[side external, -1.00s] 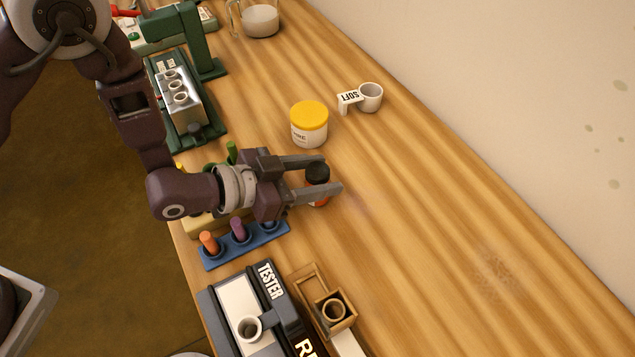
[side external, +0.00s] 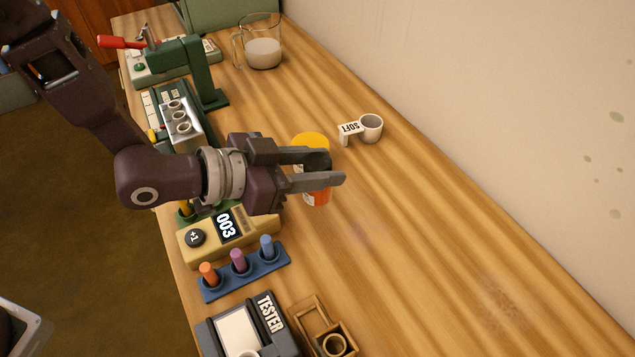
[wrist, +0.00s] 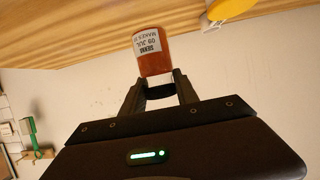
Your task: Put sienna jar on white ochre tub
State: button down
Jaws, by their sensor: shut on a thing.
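The sienna jar (wrist: 154,60) is orange-brown with a white label and a dark lid. My gripper (side external: 322,168) is shut on its dark lid, and the jar (side external: 318,198) hangs below the fingers, seemingly clear of the table. In the wrist view my gripper (wrist: 160,88) also has the lid between its fingertips. The white ochre tub (side external: 298,166) has a yellow lid (side external: 311,138) and stands on the table behind my fingers, which hide much of it. Its yellow lid also shows at the top of the wrist view (wrist: 230,9).
A white cup with a tag (side external: 371,128) stands right of the tub. A yellow counter reading 003 (side external: 206,245), a blue rack of pegs (side external: 248,268) and a tester (side external: 268,320) line the left edge. A glass jug (side external: 263,50) stands at the back. The table's right side is clear.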

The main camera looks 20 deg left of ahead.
jog(key=w+a+r+n+t+y, duration=0.1)
jog(key=w+a+r+n, duration=0.2)
jog(key=w, duration=0.4)
jog(key=w+a+r+t+y, duration=0.1)
jog(key=w+a+r+y, duration=0.1)
jog(key=w+r, duration=0.35)
send_over(310, 144)
notch_tip(310, 144, down, 10)
jog(key=shift+w+d+f, duration=0.1)
jog(key=shift+f, duration=0.25)
jog(key=shift+f, duration=0.1)
jog(key=c, duration=0.9)
grip_release()
jog(key=shift+r, duration=0.2)
jog(key=v, duration=1.2)
jog(key=shift+f, duration=0.25)
